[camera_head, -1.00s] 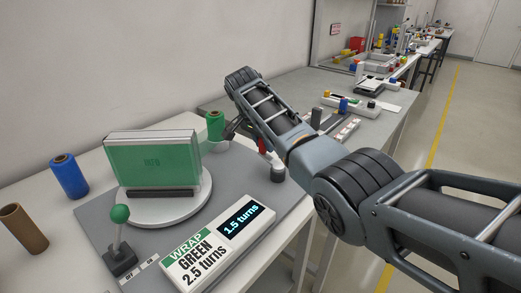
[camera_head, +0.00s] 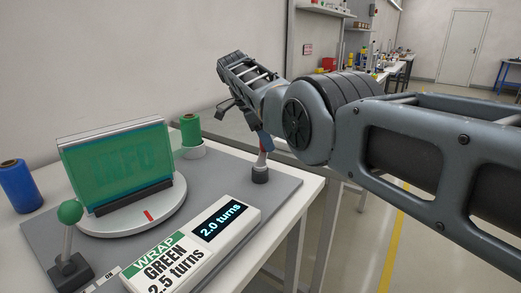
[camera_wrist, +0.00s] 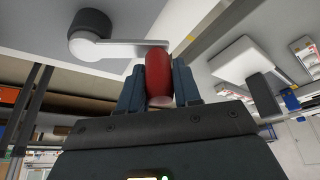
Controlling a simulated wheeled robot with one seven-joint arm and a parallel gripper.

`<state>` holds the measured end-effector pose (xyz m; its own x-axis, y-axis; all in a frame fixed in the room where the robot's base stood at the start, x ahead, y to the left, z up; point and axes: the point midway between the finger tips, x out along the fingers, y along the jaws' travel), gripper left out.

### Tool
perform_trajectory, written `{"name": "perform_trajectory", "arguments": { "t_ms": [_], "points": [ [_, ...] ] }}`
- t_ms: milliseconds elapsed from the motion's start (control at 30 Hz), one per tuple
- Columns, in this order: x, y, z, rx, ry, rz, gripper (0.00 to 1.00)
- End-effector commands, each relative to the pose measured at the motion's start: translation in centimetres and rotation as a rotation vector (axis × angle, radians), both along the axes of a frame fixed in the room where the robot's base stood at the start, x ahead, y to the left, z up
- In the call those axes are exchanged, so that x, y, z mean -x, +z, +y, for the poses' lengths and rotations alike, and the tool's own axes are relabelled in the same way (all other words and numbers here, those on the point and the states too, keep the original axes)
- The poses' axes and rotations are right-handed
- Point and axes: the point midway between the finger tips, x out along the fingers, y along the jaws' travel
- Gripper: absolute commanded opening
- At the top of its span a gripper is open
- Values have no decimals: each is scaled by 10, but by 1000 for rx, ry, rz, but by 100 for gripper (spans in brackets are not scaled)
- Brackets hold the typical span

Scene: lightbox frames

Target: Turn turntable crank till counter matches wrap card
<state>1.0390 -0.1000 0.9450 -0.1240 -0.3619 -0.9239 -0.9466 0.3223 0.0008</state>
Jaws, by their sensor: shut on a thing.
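In the head view, the counter (camera_head: 221,222) reads 2.0 turns. The wrap card (camera_head: 160,262) beside it reads GREEN, 2.5 turns. The white turntable (camera_head: 120,222) has a red mark near its front and carries an upright panel (camera_head: 115,165) covered in green film. The crank (camera_head: 260,174) stands at the mat's right side, partly hidden by my gripper (camera_head: 262,138). In the wrist view, my gripper (camera_wrist: 158,82) is shut on the crank's red handle (camera_wrist: 158,78). A pale arm (camera_wrist: 125,48) joins the handle to the dark hub (camera_wrist: 91,24).
A green film roll (camera_head: 190,130) stands behind the turntable. A lever with a green knob (camera_head: 70,212) is at front left, and a blue roll (camera_head: 19,186) at far left. The bench's right edge drops to open floor (camera_head: 400,225).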

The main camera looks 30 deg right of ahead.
Motion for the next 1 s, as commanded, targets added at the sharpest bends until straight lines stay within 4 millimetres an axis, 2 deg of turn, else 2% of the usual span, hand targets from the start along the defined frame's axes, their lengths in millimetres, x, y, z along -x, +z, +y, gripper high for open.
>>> {"name": "perform_trajectory", "arguments": {
  "t_ms": [267,767,800,1000],
  "points": [
    [3,2,-7,3,-88,-6,0],
    [4,4,-8,3,-104,-7,0],
    [4,4,-8,3,-104,-7,36],
    [5,2,-7,2,-103,-3,54]
  ]
}}
